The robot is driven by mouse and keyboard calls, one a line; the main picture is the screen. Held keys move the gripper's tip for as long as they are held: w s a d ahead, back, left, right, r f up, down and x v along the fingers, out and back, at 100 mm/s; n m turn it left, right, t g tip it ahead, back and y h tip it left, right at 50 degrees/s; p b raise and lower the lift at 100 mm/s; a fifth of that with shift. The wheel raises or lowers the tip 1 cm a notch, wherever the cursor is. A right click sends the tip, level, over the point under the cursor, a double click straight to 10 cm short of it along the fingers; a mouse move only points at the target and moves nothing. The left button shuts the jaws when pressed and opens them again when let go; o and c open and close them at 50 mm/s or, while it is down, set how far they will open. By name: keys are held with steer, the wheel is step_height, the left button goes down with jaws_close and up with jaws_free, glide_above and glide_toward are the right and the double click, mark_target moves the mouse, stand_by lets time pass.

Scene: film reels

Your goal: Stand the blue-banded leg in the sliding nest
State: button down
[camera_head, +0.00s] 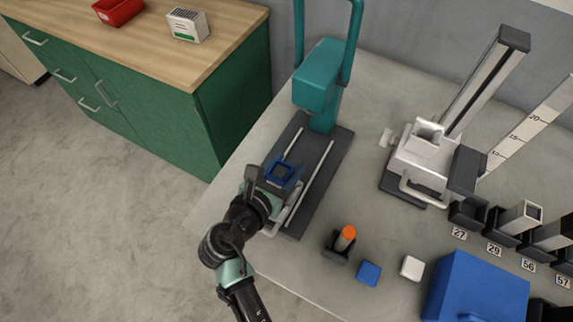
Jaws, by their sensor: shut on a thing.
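The sliding nest (282,169) is a dark blue square socket on a grey carriage. It sits between two pale rails on a dark base, in front of the teal press. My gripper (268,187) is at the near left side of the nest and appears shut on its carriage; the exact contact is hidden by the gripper.
The teal press (318,76) rises behind the nest. A white-grey machine with a column (424,150) stands right of it. A black cup with an orange-topped peg (346,238), a blue block (369,273), a white block (412,267) and a blue box (474,290) occupy the near bench.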

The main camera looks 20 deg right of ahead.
steer(key=shift+c, duration=1.6)
jaws_free()
steer(key=shift+f, duration=0.1)
